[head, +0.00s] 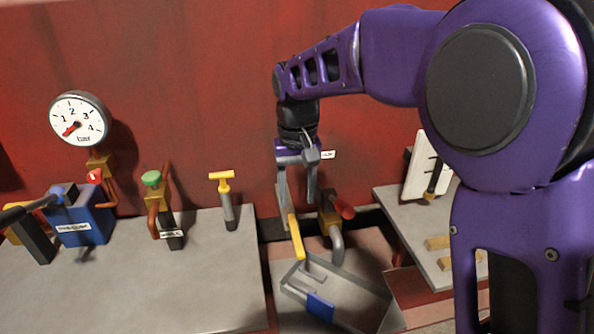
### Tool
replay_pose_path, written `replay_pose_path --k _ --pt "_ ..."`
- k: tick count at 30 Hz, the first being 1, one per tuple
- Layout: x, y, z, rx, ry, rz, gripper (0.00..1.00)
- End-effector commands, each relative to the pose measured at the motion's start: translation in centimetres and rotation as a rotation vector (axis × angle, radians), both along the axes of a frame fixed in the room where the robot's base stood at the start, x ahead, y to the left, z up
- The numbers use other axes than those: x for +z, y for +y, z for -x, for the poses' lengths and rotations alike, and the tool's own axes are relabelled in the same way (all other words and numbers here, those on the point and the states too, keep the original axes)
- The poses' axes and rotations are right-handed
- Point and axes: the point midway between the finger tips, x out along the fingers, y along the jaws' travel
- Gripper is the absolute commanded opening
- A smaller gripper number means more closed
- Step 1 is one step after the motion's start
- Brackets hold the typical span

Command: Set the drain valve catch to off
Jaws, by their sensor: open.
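A brass valve (326,214) with a red handle piece (342,207) and a bent grey pipe (337,245) stands at the middle, against the red wall. A white label (328,154) above it is partly hidden by my gripper, so I cannot read it in full. A yellow bar (297,238) slants down just left of the valve; I cannot tell whether it belongs to it. My gripper (299,200) points down above and left of the valve. Its fingers are apart, with nothing seen held between them. The yellow bar's upper end lies near the left fingertip.
A grey tray (368,297) with a blue patch lies below the valve. Left on the bench (130,290) stand a gauge (78,119), a blue box (82,222), a green-knobbed valve (152,180) and a yellow T-handle (221,183). A white panel (418,172) stands right.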

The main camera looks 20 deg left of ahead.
Motion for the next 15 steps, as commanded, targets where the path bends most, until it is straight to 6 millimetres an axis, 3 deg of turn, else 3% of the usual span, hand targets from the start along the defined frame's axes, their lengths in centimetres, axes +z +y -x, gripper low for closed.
replay_pose_path --k 1,6,15 --pt "1.2 0.1 -0.1 0.000 -0.002 -0.002 0.55" --pt "3.7 0.0 0.0 0.000 0.000 -0.001 0.55" --pt "4.8 0.0 0.0 0.000 0.000 0.000 0.55"
